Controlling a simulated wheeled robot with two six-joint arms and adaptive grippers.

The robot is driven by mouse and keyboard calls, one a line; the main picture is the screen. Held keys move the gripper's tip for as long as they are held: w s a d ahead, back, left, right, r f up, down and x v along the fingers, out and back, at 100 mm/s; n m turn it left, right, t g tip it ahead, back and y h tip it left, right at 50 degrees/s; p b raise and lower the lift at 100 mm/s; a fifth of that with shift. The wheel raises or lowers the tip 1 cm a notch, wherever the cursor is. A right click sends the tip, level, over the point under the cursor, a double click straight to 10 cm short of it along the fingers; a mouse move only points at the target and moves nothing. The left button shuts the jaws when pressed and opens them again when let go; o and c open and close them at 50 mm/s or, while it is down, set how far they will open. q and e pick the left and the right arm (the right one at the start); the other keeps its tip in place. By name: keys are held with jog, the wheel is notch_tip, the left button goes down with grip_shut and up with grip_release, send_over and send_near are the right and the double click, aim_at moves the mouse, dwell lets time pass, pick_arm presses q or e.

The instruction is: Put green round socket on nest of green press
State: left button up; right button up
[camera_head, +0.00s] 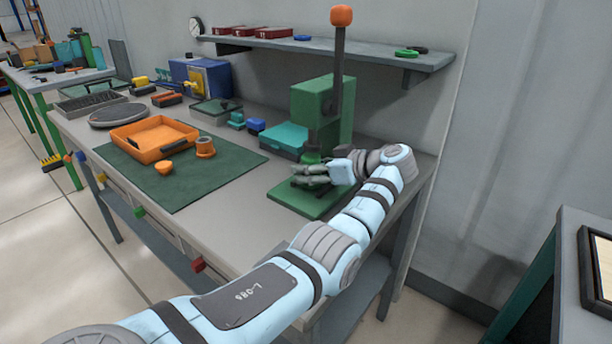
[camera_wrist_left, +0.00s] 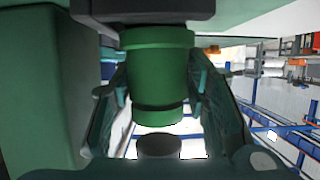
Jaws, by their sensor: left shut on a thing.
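The green press (camera_head: 313,103) stands at the right of the bench, with a lever topped by an orange knob. My left gripper (camera_head: 308,176) is low in front of its column, between ram and base plate (camera_head: 309,203). In the left wrist view, which looks upside down, its fingers are shut on the green round socket (camera_wrist_left: 157,75). The socket's wider end meets or overlaps the dark nest block (camera_wrist_left: 143,11); I cannot tell if it bears on it. A dark round ram end (camera_wrist_left: 158,145) faces the other end. The fingers hide the socket in the head view.
A teal box (camera_head: 284,139) stands close left of the press. Further left, an orange tray (camera_head: 140,152), an orange socket (camera_head: 205,148) and a small orange cup (camera_head: 164,168) are on a green mat (camera_head: 190,192). A shelf (camera_head: 375,54) hangs behind.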

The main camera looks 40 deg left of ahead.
pick_arm(q)
jog(key=shift+f+b, duration=0.45)
jog(key=shift+f, duration=0.1)
jog(key=shift+s+d+f, duration=0.1)
jog(key=shift+d, duration=0.05)
grip_shut()
jog(key=o, duration=1.5)
grip_release()
jog(key=shift+f, duration=0.1)
jog(key=shift+c, duration=0.2)
pick_arm(e)
jog(key=shift+w+d+f, duration=0.2)
jog(key=shift+d+f, duration=0.3)
jog(key=shift+f, duration=0.05)
jog(key=shift+a, duration=0.1)
